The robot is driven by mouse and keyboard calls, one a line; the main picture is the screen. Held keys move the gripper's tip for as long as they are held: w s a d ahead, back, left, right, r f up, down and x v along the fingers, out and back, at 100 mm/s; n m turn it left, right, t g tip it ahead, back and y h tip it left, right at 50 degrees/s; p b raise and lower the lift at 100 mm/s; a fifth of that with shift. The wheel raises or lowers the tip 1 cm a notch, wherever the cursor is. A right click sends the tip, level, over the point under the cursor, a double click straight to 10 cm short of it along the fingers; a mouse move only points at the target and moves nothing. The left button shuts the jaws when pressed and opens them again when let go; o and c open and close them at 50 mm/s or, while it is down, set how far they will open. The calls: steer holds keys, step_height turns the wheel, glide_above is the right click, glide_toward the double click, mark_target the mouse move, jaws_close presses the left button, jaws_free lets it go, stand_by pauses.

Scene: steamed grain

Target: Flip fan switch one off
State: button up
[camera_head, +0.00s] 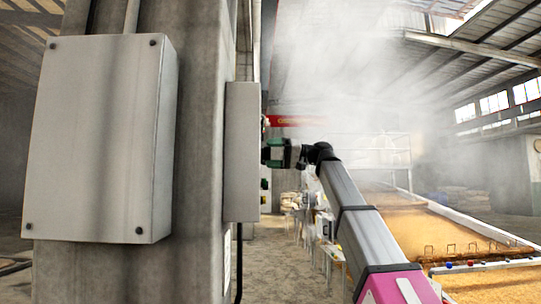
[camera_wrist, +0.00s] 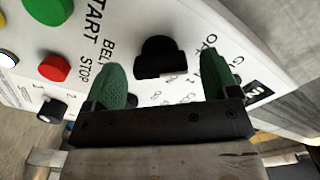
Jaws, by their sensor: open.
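A white control panel (camera_wrist: 150,20) fills much of the wrist view, with printed labels including START, STOP and BELT. A black rotary switch (camera_wrist: 155,55) on it shows between the two green fingers of my gripper (camera_wrist: 163,62). The fingers are apart, one on each side of the switch; whether they touch it I cannot tell. A label that would name it as fan switch one is not legible. A second black switch (camera_wrist: 52,108) lies at the lower left. In the head view my gripper (camera_head: 268,153) is at the side of a grey box (camera_head: 242,150) on the column, and the panel's face is hidden.
A green button (camera_wrist: 48,10) and a red button (camera_wrist: 54,68) sit left of the switch. In the head view a larger grey box (camera_head: 95,140) is fixed to the concrete column (camera_head: 197,120). Long grain beds (camera_head: 430,235) lie at the right, under steam.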

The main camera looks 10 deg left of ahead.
steer(key=v, duration=1)
steer(key=w+d+f+m+t+h, duration=0.2)
steer(key=d+f+m, duration=0.1)
steer(key=f, duration=1.4)
steer(key=w+d+f+m+t+h, duration=0.2)
steer(key=w+f+m+h, duration=0.1)
steer(key=f, duration=1.3)
steer(key=w+d+f+m+t+h, duration=0.2)
steer(key=d+f+m+t, duration=0.1)
steer(key=f, duration=1.4)
steer(key=s+d+f+m+g+h, duration=0.1)
steer(key=s+d+f+h, duration=0.25)
steer(key=f, duration=0.75)
steer(key=s+d+f+m+h, duration=0.15)
steer(key=s+d+f, duration=0.3)
steer(key=f, duration=0.65)
steer(key=s+d+f+h, duration=0.2)
steer(key=s+d+f, duration=0.3)
steer(key=s+f, duration=0.1)
steer(key=s+d+f+g+h, duration=0.1)
steer(key=s+d+f+h, duration=0.2)
steer(key=s+d+f, duration=0.2)
step_height(320, 180, down, 4)
steer(key=shift+s+f+n+g, duration=0.1)
steer(key=shift+s+n+g, duration=0.25)
steer(key=shift+s, duration=0.6)
